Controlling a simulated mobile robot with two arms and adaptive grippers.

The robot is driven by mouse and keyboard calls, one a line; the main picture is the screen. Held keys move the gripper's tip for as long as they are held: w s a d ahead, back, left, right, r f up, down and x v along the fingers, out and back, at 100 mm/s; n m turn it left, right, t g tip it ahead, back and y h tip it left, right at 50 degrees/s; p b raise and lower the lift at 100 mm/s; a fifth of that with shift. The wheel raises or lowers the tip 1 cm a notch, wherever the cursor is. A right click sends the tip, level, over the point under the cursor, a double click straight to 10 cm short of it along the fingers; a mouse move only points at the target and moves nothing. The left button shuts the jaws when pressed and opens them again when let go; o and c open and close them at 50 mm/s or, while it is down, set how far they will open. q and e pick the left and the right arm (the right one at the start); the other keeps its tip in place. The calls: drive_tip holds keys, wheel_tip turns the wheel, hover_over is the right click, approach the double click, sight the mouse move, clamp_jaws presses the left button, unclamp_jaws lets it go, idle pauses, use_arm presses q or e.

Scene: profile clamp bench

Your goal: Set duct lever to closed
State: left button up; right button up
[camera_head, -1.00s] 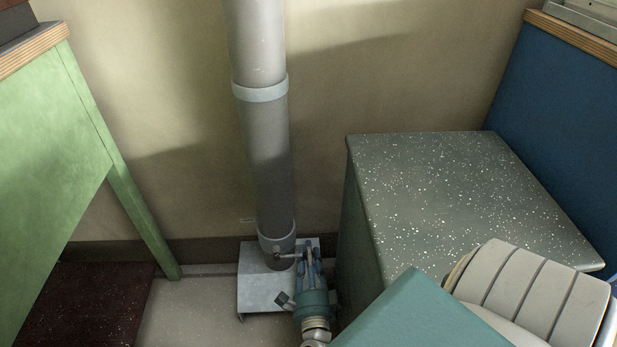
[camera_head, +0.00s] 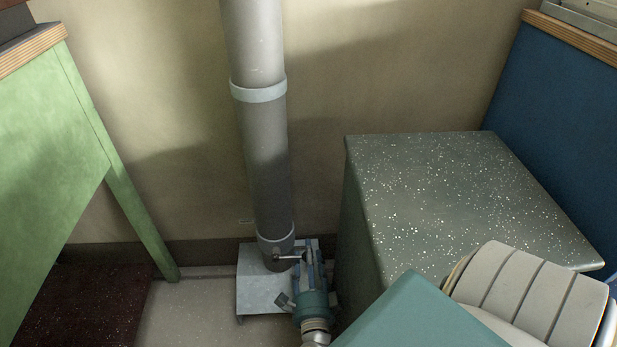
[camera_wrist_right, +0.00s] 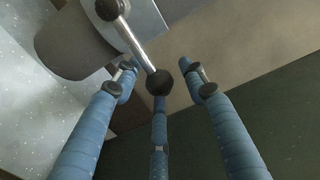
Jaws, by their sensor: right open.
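The duct lever (camera_head: 286,257) is a thin metal bar near the foot of the grey duct (camera_head: 264,150). In the right wrist view the lever (camera_wrist_right: 137,45) runs from a dark pivot on the duct to a black ball knob (camera_wrist_right: 160,82). My right gripper (camera_head: 312,254) has blue fingers and is open beside the duct's foot. In the right wrist view its fingers (camera_wrist_right: 163,78) stand spread around the knob end, with gaps at the sides. Contact between the rear finger and the knob cannot be told. My left gripper is out of view.
A pale metal base plate (camera_head: 256,290) lies under the duct. A speckled grey-green cabinet (camera_head: 460,190) stands close on the right, with a blue panel (camera_head: 560,130) behind. A green bench (camera_head: 50,170) is on the left. The floor (camera_head: 190,310) left of the plate is clear.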

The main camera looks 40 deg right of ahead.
wheel_tip(320, 180, up, 10)
drive_tip(key=shift+r, duration=0.1)
idle(0.4)
